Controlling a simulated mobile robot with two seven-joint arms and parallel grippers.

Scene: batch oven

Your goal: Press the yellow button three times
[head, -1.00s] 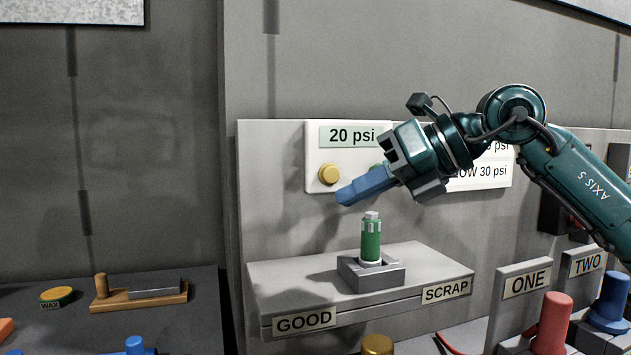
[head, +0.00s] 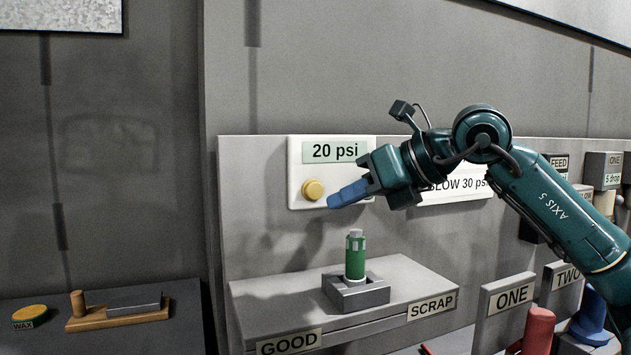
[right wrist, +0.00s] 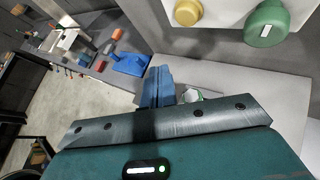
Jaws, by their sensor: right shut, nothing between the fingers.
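The yellow button (head: 313,190) is a round knob on a white panel below a "20 psi" label (head: 335,151) in the head view. It also shows at the top of the right wrist view (right wrist: 188,12). My right gripper (head: 332,202) is shut and empty. Its blue fingertips are just right of and slightly below the yellow button in the head view; whether they touch it I cannot tell, though the right wrist view shows the fingers apart from it. A green button (right wrist: 267,24) sits right of the yellow one in the right wrist view. My left gripper is not in view.
A green cylinder (head: 355,256) stands in a grey holder (head: 357,294) on a shelf marked GOOD and SCRAP, below my right gripper. A red handle (head: 538,330) and a blue handle (head: 592,309) are at lower right. A wooden tool (head: 118,316) lies at left.

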